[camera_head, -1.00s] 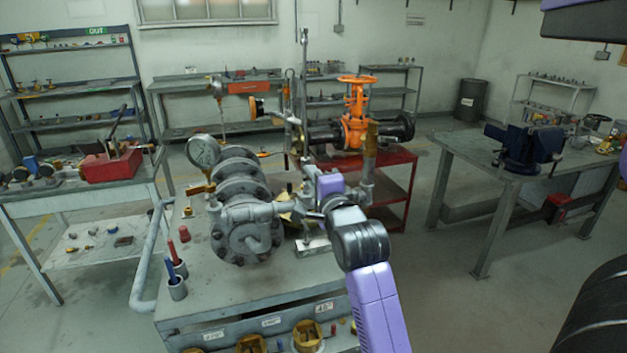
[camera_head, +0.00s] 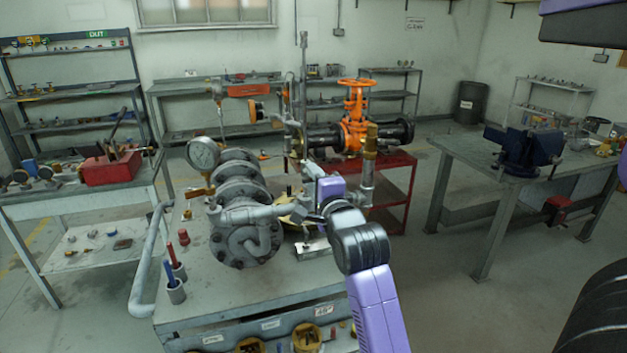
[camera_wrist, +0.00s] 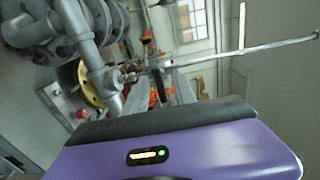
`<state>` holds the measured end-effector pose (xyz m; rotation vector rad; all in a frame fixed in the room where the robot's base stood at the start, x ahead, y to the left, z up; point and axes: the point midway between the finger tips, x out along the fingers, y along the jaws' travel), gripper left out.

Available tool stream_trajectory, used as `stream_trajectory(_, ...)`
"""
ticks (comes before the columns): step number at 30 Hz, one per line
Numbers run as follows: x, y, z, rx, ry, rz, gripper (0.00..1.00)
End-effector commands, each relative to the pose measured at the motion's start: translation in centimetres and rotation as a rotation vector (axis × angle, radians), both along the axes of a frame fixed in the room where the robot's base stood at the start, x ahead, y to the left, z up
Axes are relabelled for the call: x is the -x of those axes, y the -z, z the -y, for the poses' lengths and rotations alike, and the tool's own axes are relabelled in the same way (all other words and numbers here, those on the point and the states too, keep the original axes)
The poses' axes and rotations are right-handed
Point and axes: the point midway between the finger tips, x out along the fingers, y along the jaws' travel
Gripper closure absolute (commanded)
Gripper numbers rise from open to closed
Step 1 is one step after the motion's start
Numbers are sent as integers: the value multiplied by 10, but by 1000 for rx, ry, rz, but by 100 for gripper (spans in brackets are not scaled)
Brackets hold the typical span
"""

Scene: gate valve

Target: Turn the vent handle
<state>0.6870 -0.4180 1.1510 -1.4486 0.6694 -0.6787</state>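A grey flanged pump and pipe assembly (camera_head: 240,225) stands on the near bench and also shows at the upper left of the wrist view (camera_wrist: 95,60). Thin rods and small fittings rise behind it; I cannot tell for sure which is the vent handle. In the wrist view, a long thin metal rod (camera_wrist: 240,50) runs from a small pipe fitting towards the right edge. My purple gripper (camera_head: 328,188) is just right of the pipework, near the upright brass-topped pipe (camera_head: 369,150). Its fingertips are hidden in the head view. The wrist view shows its purple body and a dark edge, nothing clearly held.
A pressure gauge (camera_head: 203,154) stands at the pump's left. An orange handwheel valve (camera_head: 355,110) is on a red cart (camera_head: 395,185) behind. A cup with a blue tool (camera_head: 174,282) sits at the bench's left front.

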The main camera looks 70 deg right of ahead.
Motion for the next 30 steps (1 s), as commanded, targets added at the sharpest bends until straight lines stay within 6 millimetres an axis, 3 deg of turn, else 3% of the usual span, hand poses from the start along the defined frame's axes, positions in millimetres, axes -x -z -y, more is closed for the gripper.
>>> stream_trajectory(5, 8, 2, -10, 1, 0, -2, 68)
stream_trajectory(16, 44, 1, -52, -1, 0, -2, 68)
stream_trajectory(30, 51, 0, -59, -1, 0, -1, 68)
